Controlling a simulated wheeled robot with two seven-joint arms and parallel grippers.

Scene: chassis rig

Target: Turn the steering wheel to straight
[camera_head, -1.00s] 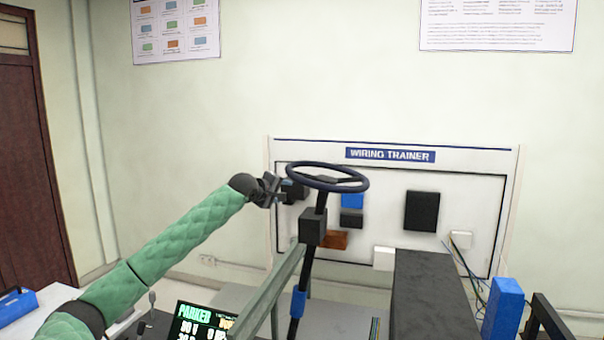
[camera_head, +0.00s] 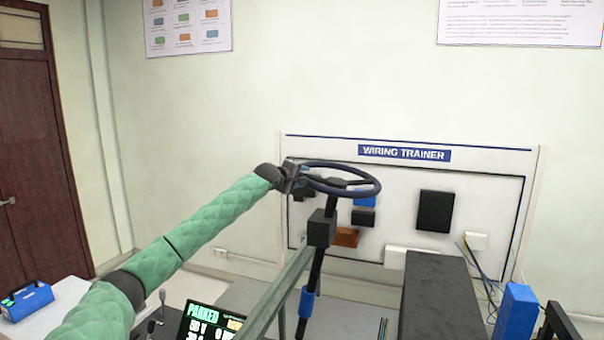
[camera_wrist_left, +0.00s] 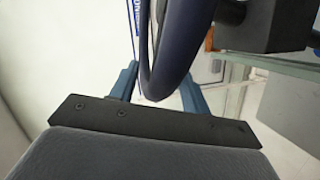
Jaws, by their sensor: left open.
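The steering wheel (camera_head: 340,194) is a dark blue ring on a black column (camera_head: 318,262), seen at a slant in the head view. My left gripper (camera_head: 304,176) is at the wheel's left rim, its arm coming in from the left. In the left wrist view the rim (camera_wrist_left: 176,45) passes between the two blue-grey fingers of the open left gripper (camera_wrist_left: 158,85). I cannot tell if a finger touches the rim. My right gripper is not in view.
A panel labelled WIRING TRAINER (camera_head: 404,153) stands behind the wheel. A screen reading PARKED (camera_head: 208,322) is at lower left. A long black block (camera_head: 440,300) and a blue block (camera_head: 515,310) are at lower right. A grey-green frame bar (camera_head: 275,295) runs beside the column.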

